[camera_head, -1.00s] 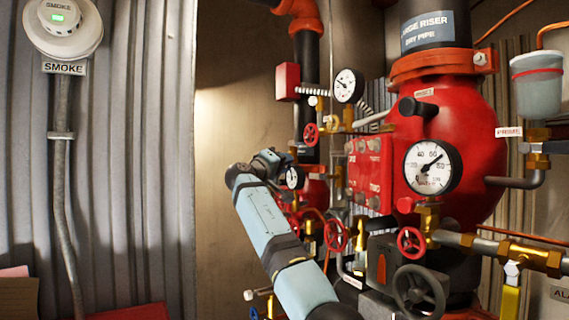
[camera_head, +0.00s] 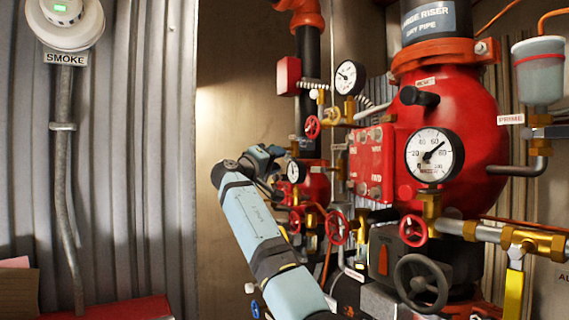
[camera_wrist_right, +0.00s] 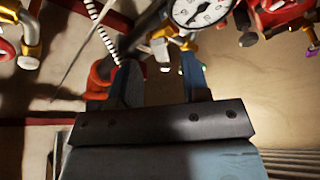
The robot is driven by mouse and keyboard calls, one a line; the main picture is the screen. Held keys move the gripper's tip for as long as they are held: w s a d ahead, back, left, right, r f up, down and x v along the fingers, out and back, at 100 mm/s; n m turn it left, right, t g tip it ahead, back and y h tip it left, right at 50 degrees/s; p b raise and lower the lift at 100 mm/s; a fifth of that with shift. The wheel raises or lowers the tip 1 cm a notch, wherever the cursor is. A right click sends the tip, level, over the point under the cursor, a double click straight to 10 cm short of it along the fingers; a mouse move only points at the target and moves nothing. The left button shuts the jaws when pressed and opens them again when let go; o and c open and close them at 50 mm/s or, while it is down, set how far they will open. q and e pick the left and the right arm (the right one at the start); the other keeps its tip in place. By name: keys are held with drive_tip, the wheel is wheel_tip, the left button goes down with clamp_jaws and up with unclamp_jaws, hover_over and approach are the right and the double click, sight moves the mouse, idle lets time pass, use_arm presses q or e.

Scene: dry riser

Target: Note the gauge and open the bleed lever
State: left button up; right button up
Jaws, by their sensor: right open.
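The large white gauge (camera_head: 435,155) faces me on the red valve body; its needle points up and right, between 60 and 80. A smaller gauge (camera_head: 348,77) sits higher up, and a third small gauge (camera_head: 294,172) is beside my right gripper (camera_head: 268,158). The right gripper is open and empty; its two fingers (camera_wrist_right: 162,78) stand apart in the wrist view, with a gauge (camera_wrist_right: 200,8) beyond them. A yellow lever handle (camera_head: 513,293) hangs at the lower right; I cannot tell whether it is the bleed lever. My left gripper is out of view.
Red handwheels (camera_head: 337,228) and brass fittings crowd the area right of my arm. A dark handwheel (camera_head: 421,283) is at the bottom. A smoke detector (camera_head: 62,15) with conduit is on the corrugated wall at left. The tan wall (camera_head: 235,100) left of the pipes is bare.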

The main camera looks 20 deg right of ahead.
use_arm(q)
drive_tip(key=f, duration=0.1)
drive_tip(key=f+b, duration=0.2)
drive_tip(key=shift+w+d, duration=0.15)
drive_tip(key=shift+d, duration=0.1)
use_arm(e)
drive_tip(key=v, duration=0.9)
drive_tip(key=shift+a, duration=0.15)
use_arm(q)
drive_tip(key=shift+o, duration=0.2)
